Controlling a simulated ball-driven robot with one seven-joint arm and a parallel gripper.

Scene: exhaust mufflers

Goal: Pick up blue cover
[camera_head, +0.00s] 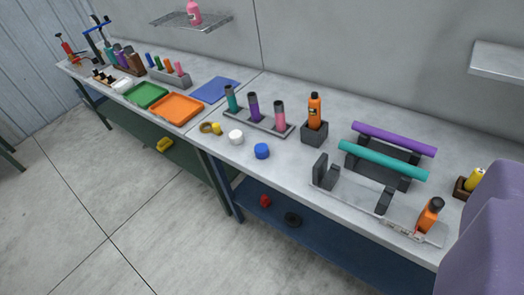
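The blue cover (262,151) is a small, short, round cap. It sits on the grey workbench (300,165) near its front edge, right of the white cap (236,137). Nothing touches it and its visible side is unobstructed. My gripper and its fingertips do not show in this view.
Behind it a rack holds teal, purple and pink cylinders (254,108). An orange bottle (314,110) stands in a dark holder to its right. Purple (393,139) and teal tubes (382,160) rest on supports further right. A large purple shape fills the lower right corner.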

